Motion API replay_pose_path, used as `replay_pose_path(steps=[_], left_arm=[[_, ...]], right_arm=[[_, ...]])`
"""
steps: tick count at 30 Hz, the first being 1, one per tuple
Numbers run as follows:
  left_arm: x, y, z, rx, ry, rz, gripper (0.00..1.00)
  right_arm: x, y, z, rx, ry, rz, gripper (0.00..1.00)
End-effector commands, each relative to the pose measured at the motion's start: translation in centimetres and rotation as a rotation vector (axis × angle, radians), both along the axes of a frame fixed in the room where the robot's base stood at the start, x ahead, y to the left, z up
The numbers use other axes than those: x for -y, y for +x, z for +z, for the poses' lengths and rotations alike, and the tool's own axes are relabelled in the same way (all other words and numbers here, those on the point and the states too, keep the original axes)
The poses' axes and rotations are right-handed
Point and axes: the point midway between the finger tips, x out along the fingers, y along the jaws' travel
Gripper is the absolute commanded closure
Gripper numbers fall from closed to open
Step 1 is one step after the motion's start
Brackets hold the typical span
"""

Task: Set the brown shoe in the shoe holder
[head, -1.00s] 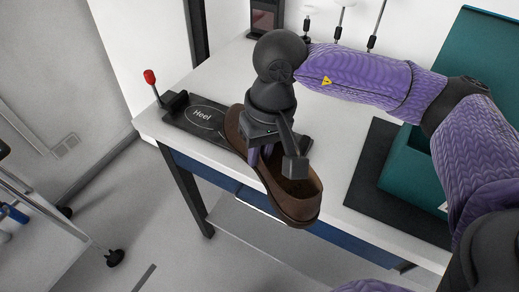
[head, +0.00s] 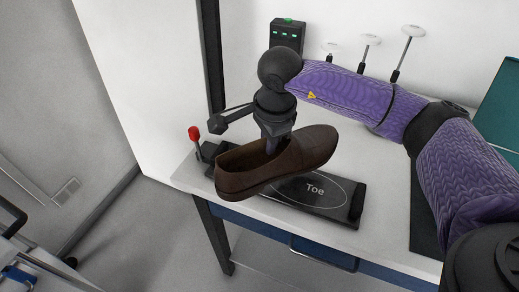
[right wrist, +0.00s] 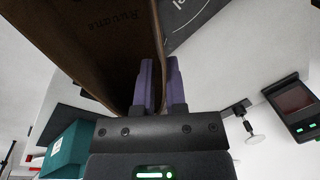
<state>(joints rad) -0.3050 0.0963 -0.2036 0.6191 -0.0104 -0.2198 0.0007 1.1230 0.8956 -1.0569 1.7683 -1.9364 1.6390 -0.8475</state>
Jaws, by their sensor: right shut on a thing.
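My right gripper (head: 272,146) is shut on the side wall of the brown shoe (head: 300,158), near its opening. The shoe hangs above the black shoe holder (head: 345,212), with its toe to the right and its heel to the left. The holder lies on the white table; its "Toe" label shows, while the shoe hides much of its left part. A red-knobbed lever (head: 195,135) stands at the holder's left end. In the right wrist view, the purple fingers (right wrist: 160,85) pinch the shoe's wall (right wrist: 95,40), and part of the holder (right wrist: 195,15) shows. My left gripper is out of view.
A dark box with green lights (head: 287,35) and several white-topped stands (head: 370,40) are at the table's back. A teal box (head: 503,105) is at the right. The table's front edge (head: 290,235) lies just before the holder.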

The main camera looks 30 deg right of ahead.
Motion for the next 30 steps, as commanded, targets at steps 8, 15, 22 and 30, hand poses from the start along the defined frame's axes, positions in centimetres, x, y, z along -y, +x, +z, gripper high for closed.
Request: replay_pose_path(steps=[8, 15, 22, 30], left_arm=[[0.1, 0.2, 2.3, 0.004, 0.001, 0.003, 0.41], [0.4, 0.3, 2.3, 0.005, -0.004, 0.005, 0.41], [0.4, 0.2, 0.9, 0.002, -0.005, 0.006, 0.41], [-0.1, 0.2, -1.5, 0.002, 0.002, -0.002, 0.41]], right_arm=[[3.6, 1.6, 1.0, 0.019, -0.007, -0.712, 1.0], [4.6, 1.9, 0.7, 0.03, -0.011, -0.922, 1.0], [4.6, 1.8, -1.1, 0.029, -0.011, -0.918, 1.0], [4.6, 1.8, -4.2, 0.028, -0.013, -0.917, 1.0]])
